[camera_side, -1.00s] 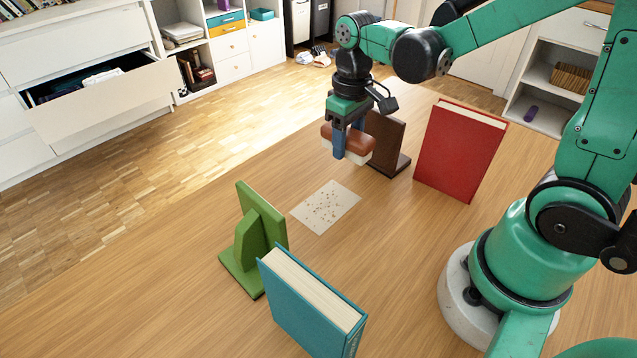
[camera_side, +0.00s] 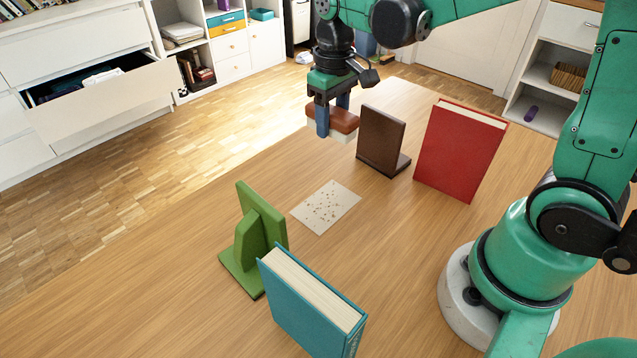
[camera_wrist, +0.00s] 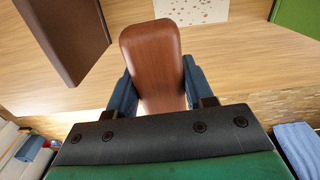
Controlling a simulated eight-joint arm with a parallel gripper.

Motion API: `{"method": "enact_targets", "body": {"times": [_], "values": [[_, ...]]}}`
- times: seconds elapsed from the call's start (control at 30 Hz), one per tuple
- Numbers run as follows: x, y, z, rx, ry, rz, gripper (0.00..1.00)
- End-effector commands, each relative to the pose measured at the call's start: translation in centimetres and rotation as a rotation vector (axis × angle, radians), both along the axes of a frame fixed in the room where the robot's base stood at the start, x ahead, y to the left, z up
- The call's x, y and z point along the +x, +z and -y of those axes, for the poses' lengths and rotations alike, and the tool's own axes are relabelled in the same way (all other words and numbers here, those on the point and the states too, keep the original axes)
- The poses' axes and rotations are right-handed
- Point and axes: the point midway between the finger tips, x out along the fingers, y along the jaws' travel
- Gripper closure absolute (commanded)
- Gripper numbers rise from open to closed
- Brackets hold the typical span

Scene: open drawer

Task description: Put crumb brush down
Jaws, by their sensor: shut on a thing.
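The crumb brush (camera_side: 343,121) has a brown wooden back and pale bristles below. My gripper (camera_side: 333,118) is shut on it, with a blue finger on each side, near the far edge of the table. In the wrist view the brush's brown back (camera_wrist: 152,62) sits between the two fingers of my gripper (camera_wrist: 158,85). The brush looks held above the table; the exact gap under its bristles is hard to tell.
A brown bookend (camera_side: 380,142) and a red book (camera_side: 460,150) stand right of the brush. A crumb-specked pale card (camera_side: 325,207) lies nearer. A green bookend (camera_side: 252,240) and blue book (camera_side: 312,305) stand in front. The table's far left edge is close to the brush.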

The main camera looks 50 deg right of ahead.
Motion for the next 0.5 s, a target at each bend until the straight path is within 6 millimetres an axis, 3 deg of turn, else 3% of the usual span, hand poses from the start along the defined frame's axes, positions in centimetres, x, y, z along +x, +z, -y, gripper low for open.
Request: {"method": "enact_targets", "body": {"times": [0.2, 0.33, 0.5], "values": [[5.8, 4.8, -2.2, 0.000, -0.013, 0.000, 1.00], [7.9, 7.2, -3.6, 0.000, -0.022, 0.000, 1.00], [9.0, 9.0, -4.8, 0.000, -0.031, 0.000, 1.00]]}}
